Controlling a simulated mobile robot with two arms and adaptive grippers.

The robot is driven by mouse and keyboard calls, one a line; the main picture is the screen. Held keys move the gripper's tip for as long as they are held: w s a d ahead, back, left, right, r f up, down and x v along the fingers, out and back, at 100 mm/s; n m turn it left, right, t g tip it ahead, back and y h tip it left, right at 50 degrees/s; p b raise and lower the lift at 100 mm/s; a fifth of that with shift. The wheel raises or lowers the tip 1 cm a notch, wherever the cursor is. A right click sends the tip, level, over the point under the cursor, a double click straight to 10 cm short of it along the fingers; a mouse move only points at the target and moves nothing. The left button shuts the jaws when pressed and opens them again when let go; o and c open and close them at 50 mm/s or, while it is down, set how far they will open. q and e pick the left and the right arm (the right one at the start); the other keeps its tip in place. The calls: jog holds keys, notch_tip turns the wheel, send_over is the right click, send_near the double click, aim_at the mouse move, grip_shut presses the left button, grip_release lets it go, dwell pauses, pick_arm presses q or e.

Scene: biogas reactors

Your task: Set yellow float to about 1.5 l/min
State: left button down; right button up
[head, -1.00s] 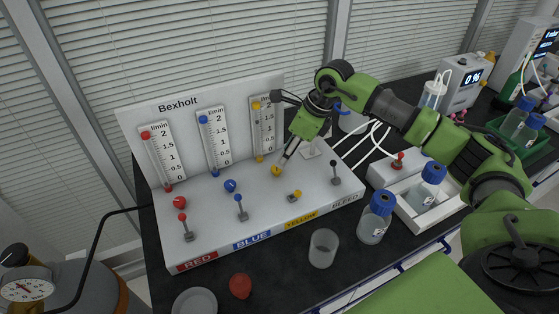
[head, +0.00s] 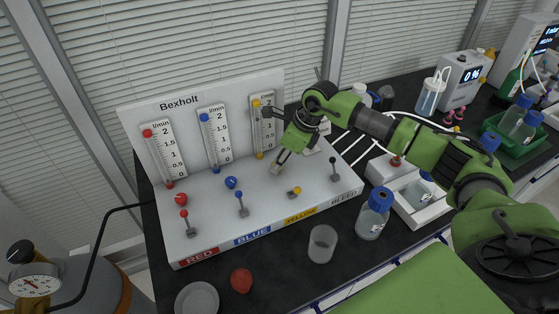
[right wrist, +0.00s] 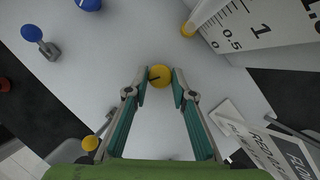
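The white Bexholt panel (head: 215,215) carries three flow gauges. The yellow gauge (head: 265,128) is the rightmost, with yellow pieces at its top and bottom; I cannot make out its float level. Its lower end shows in the right wrist view (right wrist: 238,30). The yellow knob (right wrist: 159,76) has a dark pointer mark and lies between my right fingertips, with small gaps showing on both sides. My right gripper (head: 277,169) is open and hides this knob in the head view. The yellow lever (head: 295,191) stands in front, tilted low. My left gripper is not in view.
Blue knob (head: 231,182), blue lever (head: 239,205) and black bleed lever (head: 334,168) flank the yellow controls. A clear cup (head: 322,244), blue-capped bottle (head: 374,215) and red object (head: 241,280) stand before the panel. A white tray (head: 427,216) is at right.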

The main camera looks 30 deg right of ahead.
jog(key=shift+w+f+n+y+b, duration=0.15)
jog(key=shift+f+n+y+b, duration=0.15)
jog(key=shift+n+b, duration=0.65)
jog(key=shift+r+n+g+b, duration=0.25)
jog(key=shift+n+g+b, duration=0.25)
jog(key=shift+b, duration=0.35)
jog(key=shift+r, duration=0.1)
jog(key=o, duration=1.1)
jog(key=shift+d, duration=0.1)
jog(key=v, duration=1.2)
jog(key=shift+d, duration=0.15)
